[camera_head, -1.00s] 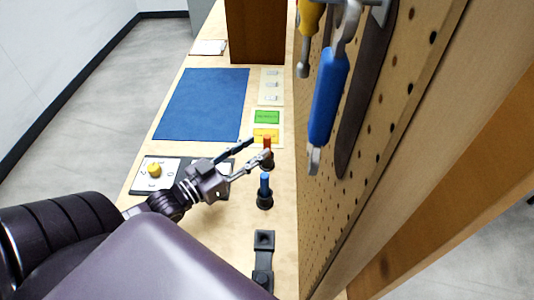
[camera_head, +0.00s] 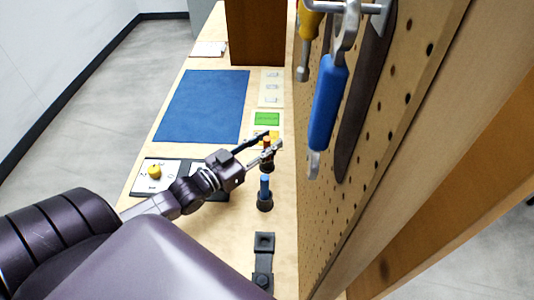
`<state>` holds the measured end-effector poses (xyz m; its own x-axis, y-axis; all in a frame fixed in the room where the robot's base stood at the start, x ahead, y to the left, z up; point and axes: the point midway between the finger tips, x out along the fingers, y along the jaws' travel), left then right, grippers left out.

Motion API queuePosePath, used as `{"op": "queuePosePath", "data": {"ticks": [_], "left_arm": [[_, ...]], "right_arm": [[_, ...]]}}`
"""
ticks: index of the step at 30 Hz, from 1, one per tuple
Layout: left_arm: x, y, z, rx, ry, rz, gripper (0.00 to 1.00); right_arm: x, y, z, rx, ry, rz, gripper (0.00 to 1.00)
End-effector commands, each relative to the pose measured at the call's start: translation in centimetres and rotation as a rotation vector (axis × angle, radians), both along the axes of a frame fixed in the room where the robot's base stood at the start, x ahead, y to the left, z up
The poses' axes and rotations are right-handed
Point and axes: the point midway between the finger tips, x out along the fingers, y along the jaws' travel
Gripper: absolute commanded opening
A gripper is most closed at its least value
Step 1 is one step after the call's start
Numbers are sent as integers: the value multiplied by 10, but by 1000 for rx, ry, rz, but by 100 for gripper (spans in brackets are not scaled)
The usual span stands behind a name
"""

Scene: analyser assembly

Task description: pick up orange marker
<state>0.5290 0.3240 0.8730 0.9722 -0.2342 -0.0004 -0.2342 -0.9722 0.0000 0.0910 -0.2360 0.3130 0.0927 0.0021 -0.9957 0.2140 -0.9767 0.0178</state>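The orange marker (camera_head: 267,145) stands upright in a small black holder (camera_head: 267,166) near the right side of the table. My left gripper (camera_head: 271,141) reaches in from the left with its two fingers apart, one on each side of the marker. The fingers partly hide the marker, and I cannot tell whether they touch it. My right gripper is not in view.
A blue marker (camera_head: 265,184) stands in another black holder (camera_head: 265,203) just in front. A pegboard (camera_head: 385,150) with hanging tools rises close on the right. Green (camera_head: 267,119) and yellow cards lie behind. A blue mat (camera_head: 203,105) lies at the back left.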

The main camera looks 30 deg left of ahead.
Motion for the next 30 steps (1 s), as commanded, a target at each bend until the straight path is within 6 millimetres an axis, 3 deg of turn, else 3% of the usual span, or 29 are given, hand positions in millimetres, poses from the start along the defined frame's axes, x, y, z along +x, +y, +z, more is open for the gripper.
{"op": "queuePosePath", "data": {"ticks": [1, 7, 20, 26, 30], "left_arm": [[0, 0, 0, 0, 0, 0, 22], [0, 0, 0, 0, 0, 0, 0], [0, 0, 7, 1, -1, 0, 0], [-1, 0, 34, 0, -3, -2, 0], [0, 0, 66, 1, -4, -1, 0]], "right_arm": [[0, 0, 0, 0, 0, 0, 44], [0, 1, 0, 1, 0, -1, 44], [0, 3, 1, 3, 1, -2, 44], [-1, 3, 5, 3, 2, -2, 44], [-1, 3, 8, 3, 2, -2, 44]]}}
